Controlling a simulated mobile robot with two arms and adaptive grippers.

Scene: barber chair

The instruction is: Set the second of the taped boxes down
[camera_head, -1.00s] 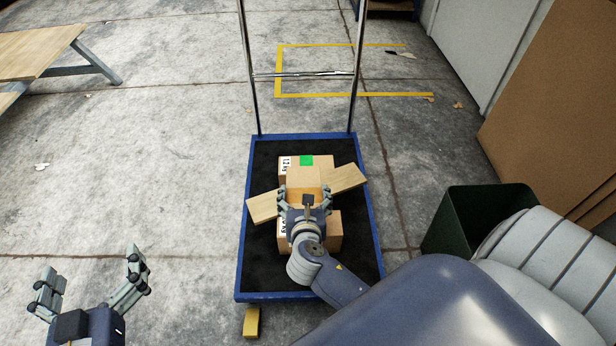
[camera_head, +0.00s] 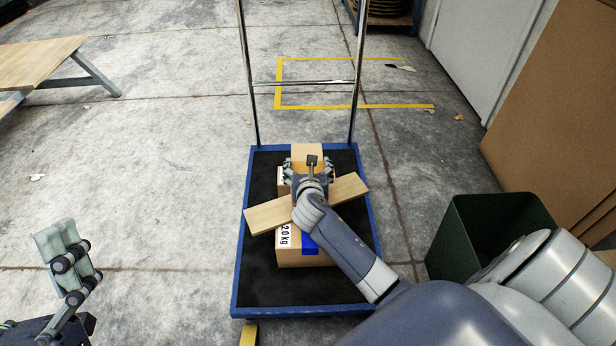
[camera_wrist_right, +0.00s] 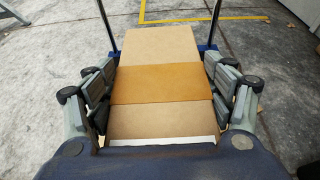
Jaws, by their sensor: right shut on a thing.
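My right gripper (camera_head: 308,172) is shut on a tan box (camera_head: 307,152). In the right wrist view the box (camera_wrist_right: 160,45) sits between the fingers, with a brown tape band across it. It is over the far part of a blue-edged cart (camera_head: 240,250); whether it touches anything below is hidden. A box with blue tape and a weight label (camera_head: 292,258) is on the cart's near part. A wooden plank (camera_head: 268,216) lies slanted across, partly behind my arm. My left gripper (camera_head: 62,255) is empty at the lower left, partly cut off, its visible finger extended.
The cart's chrome handle (camera_head: 305,83) rises at its far end. A dark green bin (camera_head: 465,235) stands right of the cart, before leaning brown boards (camera_head: 555,110). A wooden bench (camera_head: 40,65) is at far left.

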